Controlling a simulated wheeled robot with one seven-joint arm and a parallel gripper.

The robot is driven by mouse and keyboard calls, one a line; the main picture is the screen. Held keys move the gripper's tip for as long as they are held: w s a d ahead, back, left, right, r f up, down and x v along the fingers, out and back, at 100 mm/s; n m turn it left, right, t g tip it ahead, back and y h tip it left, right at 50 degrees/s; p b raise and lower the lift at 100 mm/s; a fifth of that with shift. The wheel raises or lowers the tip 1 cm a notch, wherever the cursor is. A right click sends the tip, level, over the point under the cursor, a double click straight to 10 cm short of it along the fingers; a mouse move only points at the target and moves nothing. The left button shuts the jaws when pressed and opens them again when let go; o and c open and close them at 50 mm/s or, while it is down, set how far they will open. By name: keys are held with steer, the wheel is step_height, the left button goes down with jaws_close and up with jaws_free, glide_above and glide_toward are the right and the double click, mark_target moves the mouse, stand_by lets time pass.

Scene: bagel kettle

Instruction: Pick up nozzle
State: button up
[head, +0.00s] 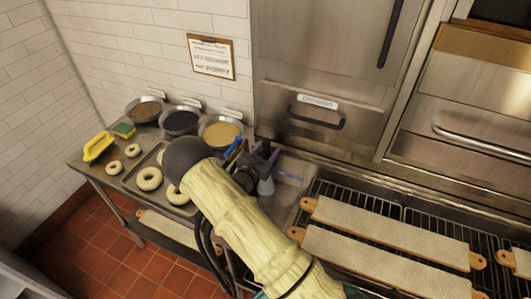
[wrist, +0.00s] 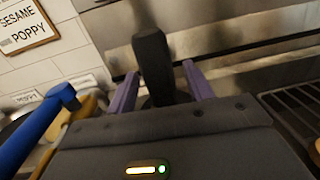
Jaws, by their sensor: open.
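My gripper (wrist: 160,78) is open, its two purple fingers pointing away from the wrist camera. A dark upright rounded piece (wrist: 152,55), which looks like the nozzle, stands between or just beyond the fingers; contact cannot be told. In the head view my gripper (head: 265,153) is over the metal counter near the steel wall, at the end of my pale-sleeved arm. A grey cone-shaped part (head: 265,187) shows just below it; I cannot tell whether it belongs to the nozzle. My arm and wrist hide much of this spot.
A blue-handled tool (wrist: 38,125) is close on the wrist view's left. Bowls of topping (head: 220,133), bagels (head: 149,179) and a yellow item (head: 98,146) lie left of my arm. Long boards (head: 390,232) rest on the rack at right. A steel cabinet (head: 325,75) stands behind.

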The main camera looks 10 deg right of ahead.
mark_target(266, 140)
stand_by(0.4)
jaws_close()
steer(key=shift+r, duration=0.1)
step_height(266, 140, up, 10)
steer(key=shift+f+b, duration=0.15)
steer(key=shift+b, duration=1)
steer(key=shift+r+p, duration=0.7)
steer(key=shift+r, duration=0.4)
